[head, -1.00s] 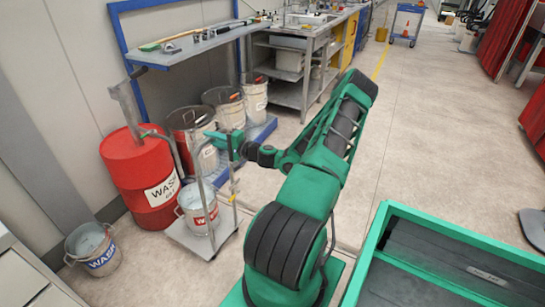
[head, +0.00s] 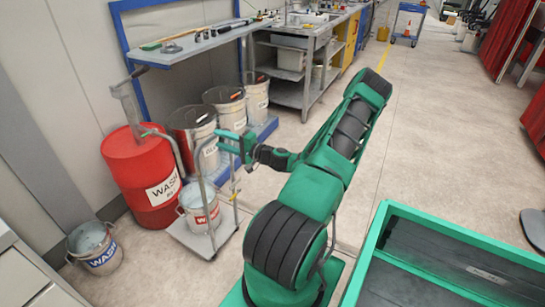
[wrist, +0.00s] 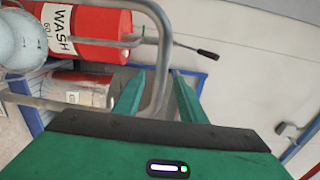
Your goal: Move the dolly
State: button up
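The dolly is a small grey cart; its flat deck (head: 227,236) stands on the floor left of my arm. Its tall bent-tube handle (head: 204,190) rises from the deck and also shows as a curved tube in the wrist view (wrist: 163,45). A bucket with a red label (head: 201,212) stands on the deck. My gripper (head: 219,141) is at the height of the handle's top. In the wrist view its green fingers (wrist: 156,74) are apart, with the tube seen in the gap between them. I cannot tell whether they touch it.
A red WASH drum (head: 140,175) stands left of the dolly, and a WASH bucket (head: 93,247) is on the floor at lower left. Several bins (head: 192,122) stand behind under a shelf (head: 205,43). The floor to the right (head: 430,140) is clear.

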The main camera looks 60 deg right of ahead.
jog(key=s, duration=0.7)
jog(key=shift+s+d, duration=0.2)
jog(key=shift+d, duration=0.05)
